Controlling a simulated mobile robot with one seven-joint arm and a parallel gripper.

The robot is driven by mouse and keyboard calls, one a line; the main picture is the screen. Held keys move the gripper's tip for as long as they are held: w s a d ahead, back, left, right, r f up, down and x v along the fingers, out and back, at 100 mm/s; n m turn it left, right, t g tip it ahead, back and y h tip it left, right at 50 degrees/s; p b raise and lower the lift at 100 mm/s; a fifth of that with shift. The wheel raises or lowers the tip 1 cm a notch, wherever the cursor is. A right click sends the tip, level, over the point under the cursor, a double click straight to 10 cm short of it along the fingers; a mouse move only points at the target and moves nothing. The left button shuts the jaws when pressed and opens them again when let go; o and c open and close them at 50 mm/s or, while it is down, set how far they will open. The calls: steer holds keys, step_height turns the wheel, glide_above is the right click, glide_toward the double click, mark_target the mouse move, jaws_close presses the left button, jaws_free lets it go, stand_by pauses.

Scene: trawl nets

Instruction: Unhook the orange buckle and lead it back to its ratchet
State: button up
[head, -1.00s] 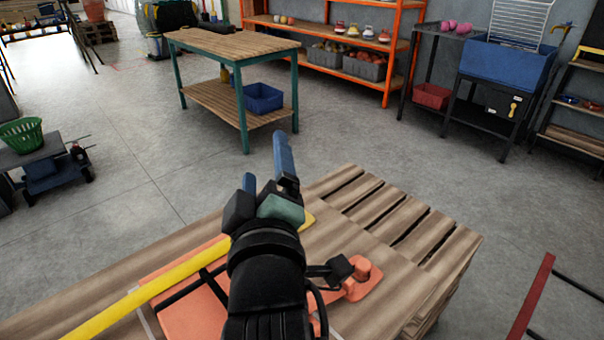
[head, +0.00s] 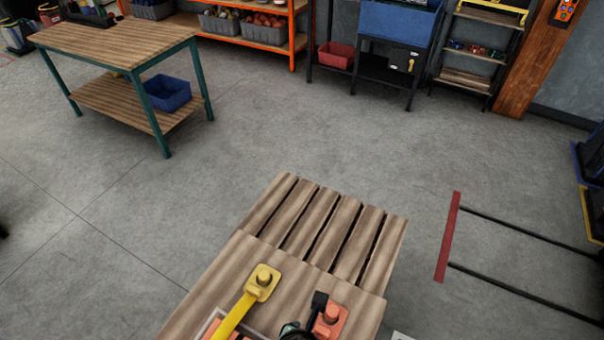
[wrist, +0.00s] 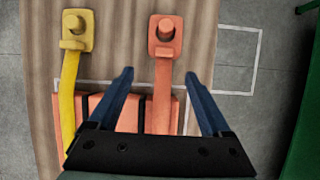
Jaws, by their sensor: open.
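The orange buckle (wrist: 165,37) lies on the wooden pallet in the wrist view, looped around a short peg, with its orange strap (wrist: 163,95) running back toward me. It also shows at the bottom of the head view (head: 331,318), partly hidden by my arm. My gripper (wrist: 158,78) is open in the wrist view. Its two blue fingers stand on either side of the orange strap, short of the buckle, and hold nothing. Whether the fingers touch the pallet is unclear. The ratchet cannot be made out.
A yellow buckle (head: 262,283) on a yellow strap sits left of the orange one, close by. An orange block lies under the straps (wrist: 110,108). The pallet's slatted end (head: 330,225) is bare.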

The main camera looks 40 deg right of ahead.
mark_target(324, 328)
steer(key=x, duration=0.8)
steer(key=s+b+x, duration=0.1)
steer(key=x, duration=0.3)
steer(key=shift+d+f, duration=0.1)
steer(key=shift+f, duration=0.4)
jaws_close()
steer(key=shift+w+d, duration=0.1)
steer(key=shift+w+d, duration=0.15)
steer(key=shift+d, duration=0.15)
steer(key=shift+r+p, duration=0.2)
steer(key=shift+p, duration=0.15)
